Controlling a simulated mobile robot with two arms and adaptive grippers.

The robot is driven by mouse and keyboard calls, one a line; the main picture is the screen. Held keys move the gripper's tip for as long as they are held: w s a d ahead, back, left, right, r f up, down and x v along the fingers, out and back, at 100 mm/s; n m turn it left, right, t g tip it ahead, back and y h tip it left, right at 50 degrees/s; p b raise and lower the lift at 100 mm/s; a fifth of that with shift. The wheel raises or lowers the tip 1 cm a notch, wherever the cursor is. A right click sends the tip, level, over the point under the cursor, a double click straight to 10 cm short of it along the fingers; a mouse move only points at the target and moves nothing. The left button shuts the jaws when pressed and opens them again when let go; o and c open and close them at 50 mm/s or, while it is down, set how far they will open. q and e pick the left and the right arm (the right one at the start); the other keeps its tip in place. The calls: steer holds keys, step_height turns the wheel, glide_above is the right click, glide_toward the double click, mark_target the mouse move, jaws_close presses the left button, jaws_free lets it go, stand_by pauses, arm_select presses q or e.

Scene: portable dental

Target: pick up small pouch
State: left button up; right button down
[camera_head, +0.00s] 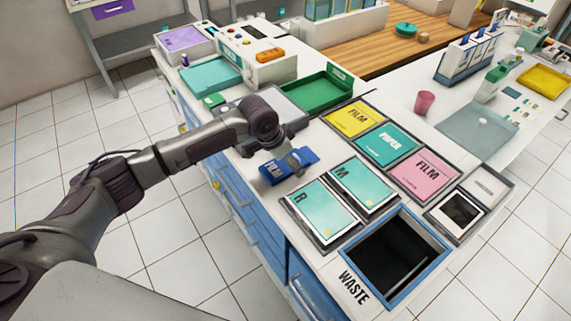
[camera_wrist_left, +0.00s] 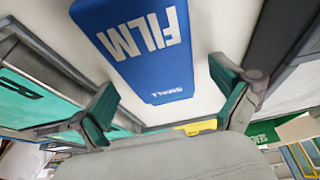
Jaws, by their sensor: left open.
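The small pouch is a blue packet (camera_head: 271,173) with white FILM lettering, lying on the white counter beside the R and M trays. In the left wrist view the pouch (camera_wrist_left: 140,48) also shows the word SMALL near its edge. My left gripper (camera_head: 291,158) is over the pouch and covers part of it in the head view. In the left wrist view its green-padded fingers (camera_wrist_left: 168,95) are spread apart with nothing between them, one on each side of the pouch's near end. I cannot tell the exact height gap. My right gripper is not in view.
The R tray (camera_head: 320,241) and M tray (camera_head: 389,207) stand close to the pouch. A blue-rimmed waste opening (camera_head: 434,237) is at the front. A green tray (camera_head: 342,75) and the yellow film tray (camera_head: 374,107) are behind. A pink cup (camera_head: 424,104) stands farther right.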

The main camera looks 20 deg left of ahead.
arm_select(q)
steer(key=c, duration=1.2)
